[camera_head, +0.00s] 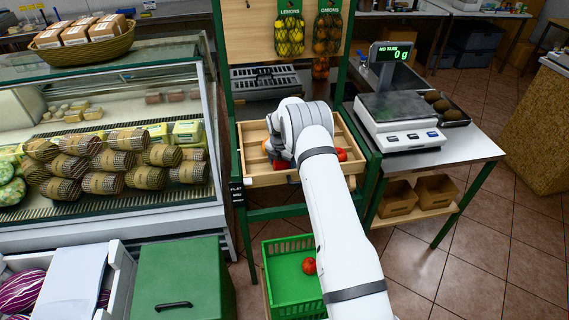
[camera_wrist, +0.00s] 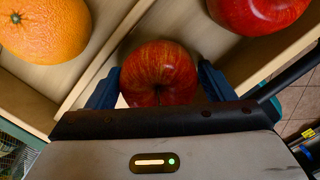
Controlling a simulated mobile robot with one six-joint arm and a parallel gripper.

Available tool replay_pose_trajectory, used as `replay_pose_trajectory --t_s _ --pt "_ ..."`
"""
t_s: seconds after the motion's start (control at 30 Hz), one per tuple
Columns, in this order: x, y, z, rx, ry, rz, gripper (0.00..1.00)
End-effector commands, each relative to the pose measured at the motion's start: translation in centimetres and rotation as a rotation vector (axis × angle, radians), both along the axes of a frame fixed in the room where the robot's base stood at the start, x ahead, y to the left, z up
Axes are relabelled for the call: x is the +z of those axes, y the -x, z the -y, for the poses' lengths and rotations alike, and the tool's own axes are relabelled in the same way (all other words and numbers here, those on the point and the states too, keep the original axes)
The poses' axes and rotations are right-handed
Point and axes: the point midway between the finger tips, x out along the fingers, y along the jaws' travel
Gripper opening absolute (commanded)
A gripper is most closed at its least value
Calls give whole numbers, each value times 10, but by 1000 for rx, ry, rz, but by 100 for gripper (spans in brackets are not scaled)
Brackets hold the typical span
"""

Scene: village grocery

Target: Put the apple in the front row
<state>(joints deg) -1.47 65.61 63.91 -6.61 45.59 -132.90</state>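A red apple (camera_wrist: 158,72) sits between the two blue fingers of my gripper (camera_wrist: 160,85) in the wrist view, and both fingers appear to touch its sides. It is over the slatted wooden tray (camera_head: 272,180), close to a divider; whether it rests on the tray floor I cannot tell. An orange (camera_wrist: 42,28) lies left of the divider, and another red apple (camera_wrist: 258,12) lies to the right. In the head view that right apple (camera_head: 341,154) shows beside my wrist. My arm hides much of the tray.
A green crate (camera_head: 285,247) with a red apple (camera_head: 309,266) stands on the floor below the tray. A scale (camera_head: 400,118) stands on a table to the right. A glass counter (camera_head: 110,210) stands to the left. Netted lemons (camera_head: 289,36) and onions (camera_head: 327,34) hang behind.

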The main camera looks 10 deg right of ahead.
Motion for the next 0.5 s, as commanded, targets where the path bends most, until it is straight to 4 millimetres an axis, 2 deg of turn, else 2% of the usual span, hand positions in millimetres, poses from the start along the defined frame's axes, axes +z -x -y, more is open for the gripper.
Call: replay_pose_trajectory --t_s 0.17,0.27,0.5 --pt "4 0 0 0 0 0 76" --pt "14 0 -2 0 0 3 76" --pt "64 5 -6 1 0 6 76"
